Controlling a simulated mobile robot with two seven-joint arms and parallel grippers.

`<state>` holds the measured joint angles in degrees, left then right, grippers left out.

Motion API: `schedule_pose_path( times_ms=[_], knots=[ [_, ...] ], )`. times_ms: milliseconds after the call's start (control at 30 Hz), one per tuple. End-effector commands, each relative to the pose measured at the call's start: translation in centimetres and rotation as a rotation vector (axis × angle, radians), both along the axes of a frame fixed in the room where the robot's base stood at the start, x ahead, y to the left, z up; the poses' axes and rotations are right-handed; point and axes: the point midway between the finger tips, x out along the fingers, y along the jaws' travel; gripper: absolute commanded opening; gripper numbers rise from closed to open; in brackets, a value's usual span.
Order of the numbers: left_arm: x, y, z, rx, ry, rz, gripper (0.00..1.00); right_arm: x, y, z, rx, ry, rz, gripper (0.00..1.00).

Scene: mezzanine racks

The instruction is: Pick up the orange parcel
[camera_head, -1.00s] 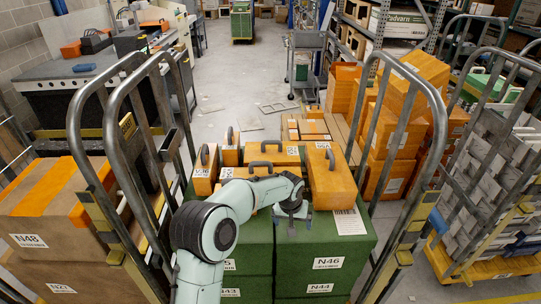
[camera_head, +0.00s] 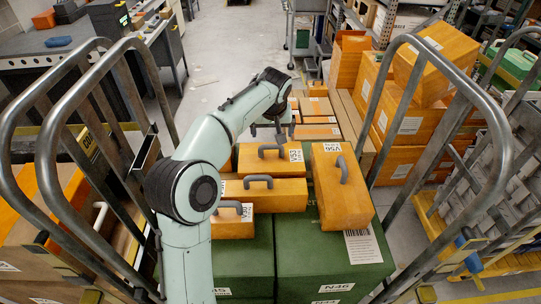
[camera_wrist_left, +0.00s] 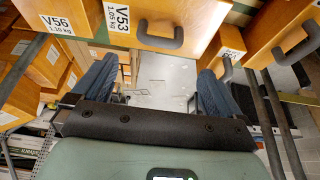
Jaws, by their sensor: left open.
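Several orange parcels with grey handles lie on green boxes in the cart; I cannot tell which one is meant. Parcel V56 (camera_head: 335,205) is at the right. Parcel V53 (camera_head: 285,168) lies left of it, with a long parcel (camera_head: 290,197) in front and a small one (camera_head: 232,229) at the left. My left gripper (camera_head: 273,133) is open and empty, just beyond V53. In the wrist view the floor shows between its fingers (camera_wrist_left: 155,88), with V53 (camera_wrist_left: 200,18) above them and V56 (camera_wrist_left: 75,18) at the left. My right gripper is not seen.
Grey cart rails (camera_head: 45,170) rise at both sides. Green boxes (camera_head: 318,250) bear the parcels. Flat orange boxes (camera_head: 318,131) lie beyond, and a stack of orange boxes (camera_head: 400,120) stands at the right. Clear floor (camera_head: 225,50) lies farther back.

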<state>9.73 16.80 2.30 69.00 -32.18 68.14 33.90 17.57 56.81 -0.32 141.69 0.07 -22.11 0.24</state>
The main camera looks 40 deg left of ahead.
Motion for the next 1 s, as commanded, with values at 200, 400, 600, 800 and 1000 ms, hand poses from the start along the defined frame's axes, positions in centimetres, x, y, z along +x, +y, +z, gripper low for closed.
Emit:
schedule_pose_path(
  times_ms=[200, 400, 600, 800, 1000],
  knots=[
    [0.4, 0.7, -1.9, 0.001, 0.004, 0.008, 1.00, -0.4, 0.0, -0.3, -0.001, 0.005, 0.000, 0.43],
    [1.6, 1.6, -5.5, 0.001, 0.003, 0.007, 1.00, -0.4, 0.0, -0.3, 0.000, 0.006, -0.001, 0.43],
    [2.2, 2.1, -7.2, 0.001, -0.002, 0.006, 1.00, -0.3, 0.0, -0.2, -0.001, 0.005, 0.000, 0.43],
    [2.9, 2.6, -9.1, 0.001, 0.002, 0.006, 1.00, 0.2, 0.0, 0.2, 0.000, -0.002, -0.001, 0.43],
    [3.9, 3.3, -11.5, 0.001, -0.001, 0.005, 1.00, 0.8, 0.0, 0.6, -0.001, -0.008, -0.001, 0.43]
  ],
)
